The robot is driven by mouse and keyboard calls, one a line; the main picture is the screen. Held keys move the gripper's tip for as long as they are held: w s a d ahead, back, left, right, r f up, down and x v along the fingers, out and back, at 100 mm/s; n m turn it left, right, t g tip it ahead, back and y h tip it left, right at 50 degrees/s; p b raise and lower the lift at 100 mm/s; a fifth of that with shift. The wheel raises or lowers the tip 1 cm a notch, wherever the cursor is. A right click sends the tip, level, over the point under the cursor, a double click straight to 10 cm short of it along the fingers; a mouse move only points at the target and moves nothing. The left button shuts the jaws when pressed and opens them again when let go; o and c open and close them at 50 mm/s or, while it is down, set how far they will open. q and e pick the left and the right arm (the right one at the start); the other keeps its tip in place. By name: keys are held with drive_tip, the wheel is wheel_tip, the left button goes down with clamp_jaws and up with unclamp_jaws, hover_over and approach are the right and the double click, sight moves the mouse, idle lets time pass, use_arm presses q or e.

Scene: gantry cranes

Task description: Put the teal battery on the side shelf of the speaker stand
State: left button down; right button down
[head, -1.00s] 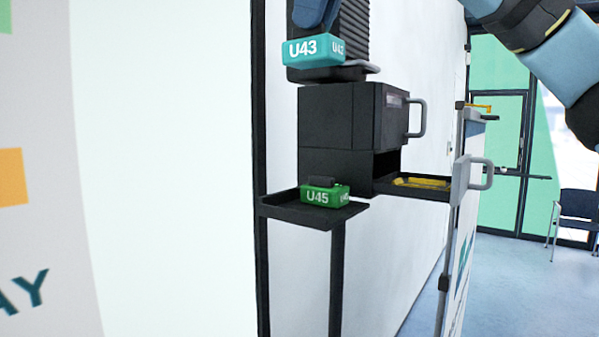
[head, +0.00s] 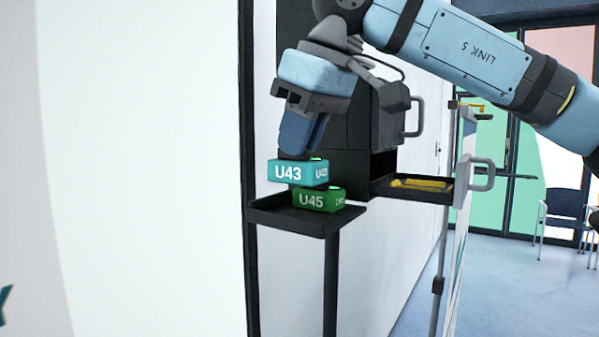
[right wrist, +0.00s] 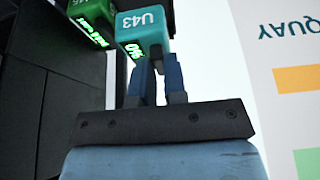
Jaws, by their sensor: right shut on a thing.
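The teal battery (head: 290,173), marked U43, is held by my right gripper (head: 300,150), whose fingers are shut on it from above. The battery hangs over the small dark side shelf (head: 272,214). A green battery (head: 320,200), marked U45, sits on the shelf. In the head view the teal one overlaps its upper left part; whether they touch I cannot tell. The right wrist view shows the teal battery (right wrist: 143,28) at the fingertips, with a lit 0% readout, and the green battery (right wrist: 92,10) close beside it. My left gripper is not in view.
The dark stand body (head: 355,150) rises behind the shelf, partly hidden by my arm. An open drawer tray (head: 440,190) with a yellow item (head: 420,184) juts out to the right. A pale panel (head: 140,170) fills the left. Free shelf room looks small.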

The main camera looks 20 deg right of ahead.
sight(302, 161)
wheel_tip(302, 161, down, 5)
drive_tip(key=shift+r, duration=0.2)
drive_tip(key=shift+f, duration=0.2)
drive_tip(key=c, duration=1.2)
unclamp_jaws()
drive_tip(key=shift+o, duration=0.2)
drive_tip(key=shift+r, duration=0.1)
drive_tip(key=shift+r, duration=0.25)
drive_tip(key=v, duration=1.1)
drive_tip(key=shift+r+b, duration=0.35)
